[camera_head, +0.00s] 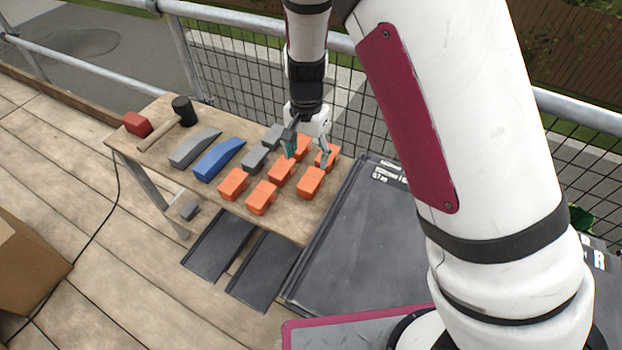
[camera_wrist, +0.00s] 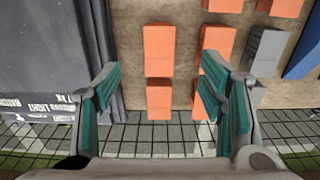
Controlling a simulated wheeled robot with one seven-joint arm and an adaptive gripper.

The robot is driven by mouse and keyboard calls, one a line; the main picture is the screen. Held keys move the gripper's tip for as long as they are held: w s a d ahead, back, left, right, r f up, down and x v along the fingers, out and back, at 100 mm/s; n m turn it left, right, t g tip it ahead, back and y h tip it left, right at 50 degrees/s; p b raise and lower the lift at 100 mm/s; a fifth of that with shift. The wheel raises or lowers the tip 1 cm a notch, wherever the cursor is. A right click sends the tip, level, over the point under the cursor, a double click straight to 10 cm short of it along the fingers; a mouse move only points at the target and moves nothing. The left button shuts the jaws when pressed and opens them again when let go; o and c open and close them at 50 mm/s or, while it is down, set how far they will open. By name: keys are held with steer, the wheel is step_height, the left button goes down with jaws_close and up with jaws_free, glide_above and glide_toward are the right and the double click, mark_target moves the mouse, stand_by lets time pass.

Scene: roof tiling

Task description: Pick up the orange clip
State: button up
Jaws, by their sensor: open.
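Several orange clips lie in short rows on the wooden table (camera_head: 151,115). One orange clip (camera_head: 326,157) is by my gripper (camera_head: 308,153) at the fence-side end. Another orange clip (camera_head: 311,182) lies nearer the front edge. In the wrist view, my gripper (camera_wrist: 160,88) is open, its teal finger pads apart. Between them, as seen from there, are an orange clip (camera_wrist: 158,98) and a second one (camera_wrist: 159,50) in line with it. A third orange clip (camera_wrist: 217,42) is partly hidden by the right finger. I see no clip held; the gap to the clips is unclear.
Grey clips (camera_head: 254,159), a blue curved piece (camera_head: 219,158), a grey curved piece (camera_head: 195,147), a mallet (camera_head: 183,111) and a red block (camera_head: 136,124) share the table. Dark tiles (camera_head: 370,225) stand at the right. A mesh fence (camera_head: 237,95) runs close behind.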

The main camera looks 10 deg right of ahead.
mark_target(307, 185)
step_height(307, 185, down, 7)
steer(key=shift+s+a+f, duration=0.1)
steer(key=shift+f, duration=1.35)
steer(key=shift+s+f, duration=0.1)
steer(key=shift+f, duration=1.35)
steer(key=shift+c, duration=0.5)
steer(key=c, duration=1.1)
